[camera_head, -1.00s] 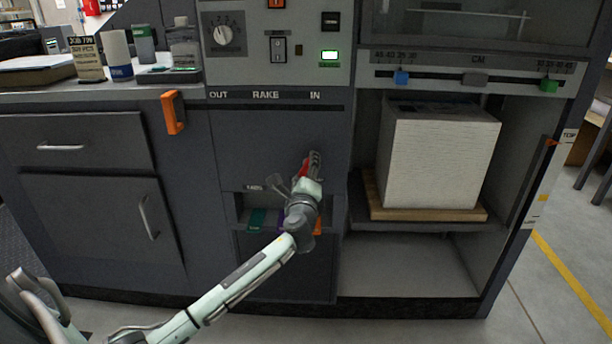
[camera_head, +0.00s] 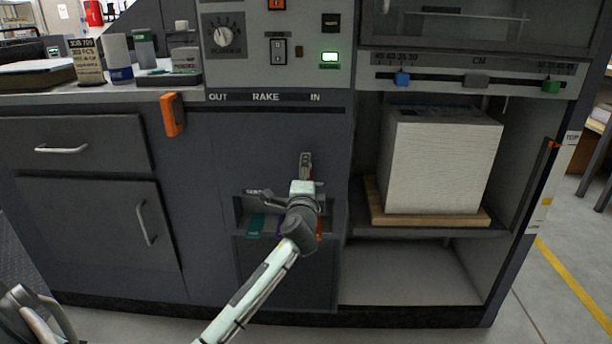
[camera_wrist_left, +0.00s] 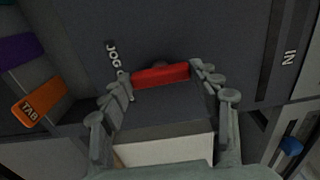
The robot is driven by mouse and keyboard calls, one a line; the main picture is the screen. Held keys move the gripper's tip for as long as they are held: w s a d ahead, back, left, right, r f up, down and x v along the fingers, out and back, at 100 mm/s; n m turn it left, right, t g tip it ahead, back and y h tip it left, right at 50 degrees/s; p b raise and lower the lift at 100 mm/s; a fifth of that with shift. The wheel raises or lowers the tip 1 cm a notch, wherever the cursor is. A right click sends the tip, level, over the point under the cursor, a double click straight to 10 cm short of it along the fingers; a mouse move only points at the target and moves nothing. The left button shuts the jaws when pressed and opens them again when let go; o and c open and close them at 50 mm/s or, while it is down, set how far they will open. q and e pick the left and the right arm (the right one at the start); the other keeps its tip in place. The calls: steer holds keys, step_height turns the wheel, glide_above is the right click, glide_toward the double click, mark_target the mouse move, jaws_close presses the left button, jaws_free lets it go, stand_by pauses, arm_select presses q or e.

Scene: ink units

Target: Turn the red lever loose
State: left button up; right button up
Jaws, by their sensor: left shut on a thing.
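The red lever (camera_wrist_left: 160,75) lies between the fingertips of my left gripper (camera_wrist_left: 158,82) in the left wrist view, with the label "JOG" beside it on the dark panel. My left gripper is shut on the lever. In the head view the left gripper (camera_head: 306,170) is at the dark front panel, below the "RAKE IN" lettering. There the gripper hides nearly all of the lever. My right gripper is not in view.
An orange handle (camera_head: 173,114) sticks out at the left of the panel. Coloured tabs (camera_head: 255,226) sit in a recess just below the gripper. A white paper stack (camera_head: 440,160) stands on a wooden board in the open bay at the right.

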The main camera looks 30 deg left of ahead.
arm_select(q)
steer(key=o, duration=1.2)
steer(key=shift+a, duration=0.1)
steer(key=shift+c, duration=0.2)
steer(key=shift+s, duration=0.1)
steer(key=v, duration=1.2)
steer(key=shift+f, duration=0.1)
